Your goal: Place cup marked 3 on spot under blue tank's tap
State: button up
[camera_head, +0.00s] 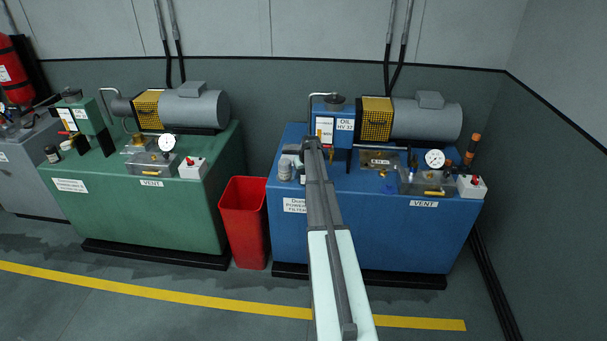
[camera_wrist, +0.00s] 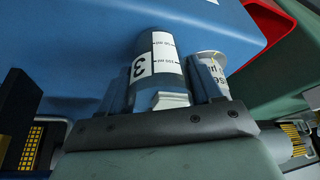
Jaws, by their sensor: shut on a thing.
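The cup marked 3 (camera_wrist: 150,66), dark grey with a white label, is between the fingers of my gripper (camera_wrist: 162,80), which is shut on it in the wrist view. In the head view my gripper (camera_head: 313,146) is in front of the small blue tank (camera_head: 344,126) labelled OIL HV 32, and the cup cannot be made out there. My arm hides the area below that tank, so its tap and the spot under it are not clearly visible.
A lidded jar (camera_head: 285,168) stands on the blue console (camera_head: 375,225) left of my gripper. A labelled container (camera_wrist: 214,68) shows close beside one finger in the wrist view. A pressure gauge (camera_head: 435,158) and red-button box (camera_head: 472,186) are at right. A red bin (camera_head: 246,220) stands left.

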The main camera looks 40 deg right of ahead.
jog(key=shift+f, duration=0.25)
jog(key=o, duration=1)
jog(key=v, duration=1.3)
jog(key=shift+s+d+r, duration=0.1)
jog(key=shift+s+r, duration=0.2)
jog(key=shift+r, duration=0.05)
